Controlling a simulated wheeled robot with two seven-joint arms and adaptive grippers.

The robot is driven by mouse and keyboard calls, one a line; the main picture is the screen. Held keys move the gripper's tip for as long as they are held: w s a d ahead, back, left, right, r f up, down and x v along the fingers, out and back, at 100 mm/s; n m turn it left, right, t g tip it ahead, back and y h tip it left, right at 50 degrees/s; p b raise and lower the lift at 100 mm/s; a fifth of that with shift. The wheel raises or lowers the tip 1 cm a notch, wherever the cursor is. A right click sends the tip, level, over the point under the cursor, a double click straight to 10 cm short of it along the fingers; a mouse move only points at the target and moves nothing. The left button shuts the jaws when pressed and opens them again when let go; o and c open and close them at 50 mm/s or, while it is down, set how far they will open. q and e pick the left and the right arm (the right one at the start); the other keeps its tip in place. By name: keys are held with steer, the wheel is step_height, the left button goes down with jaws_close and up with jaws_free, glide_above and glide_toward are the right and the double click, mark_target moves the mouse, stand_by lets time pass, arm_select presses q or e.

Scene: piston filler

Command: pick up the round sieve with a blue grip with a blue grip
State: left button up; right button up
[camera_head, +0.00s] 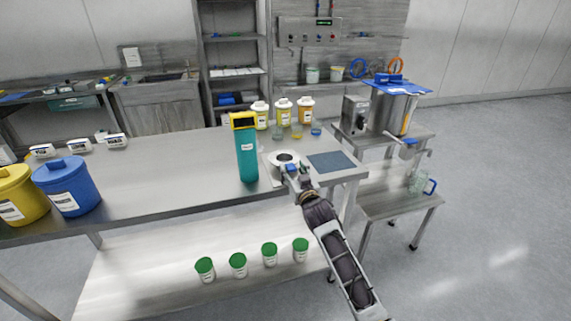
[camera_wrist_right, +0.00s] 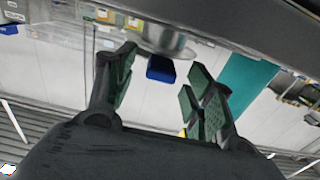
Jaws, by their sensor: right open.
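The round metal sieve (camera_head: 284,157) sits near the right end of the steel table, partly covered by my right gripper. In the right wrist view its metal bowl (camera_wrist_right: 164,42) is at the top, with the blue grip (camera_wrist_right: 160,69) below it. My right gripper (camera_head: 291,172) reaches in from the lower right at the sieve's near side. In the wrist view its open fingers (camera_wrist_right: 157,78) stand either side of the blue grip, with gaps showing. My left gripper is not in view.
A tall teal container (camera_head: 246,150) with a yellow top stands just left of the sieve. A dark blue mat (camera_head: 331,162) lies to its right. Capped jars (camera_head: 283,112) stand behind. Blue (camera_head: 68,187) and yellow (camera_head: 20,196) tubs stand at left. The table's middle is clear.

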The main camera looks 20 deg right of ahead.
steer(key=shift+w, duration=1.05)
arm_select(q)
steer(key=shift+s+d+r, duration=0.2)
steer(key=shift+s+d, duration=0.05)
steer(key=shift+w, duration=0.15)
arm_select(e)
steer(key=shift+c, duration=1.2)
steer(key=c, duration=0.9)
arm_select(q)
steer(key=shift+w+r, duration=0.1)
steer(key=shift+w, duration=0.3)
arm_select(e)
steer(key=shift+c, duration=0.2)
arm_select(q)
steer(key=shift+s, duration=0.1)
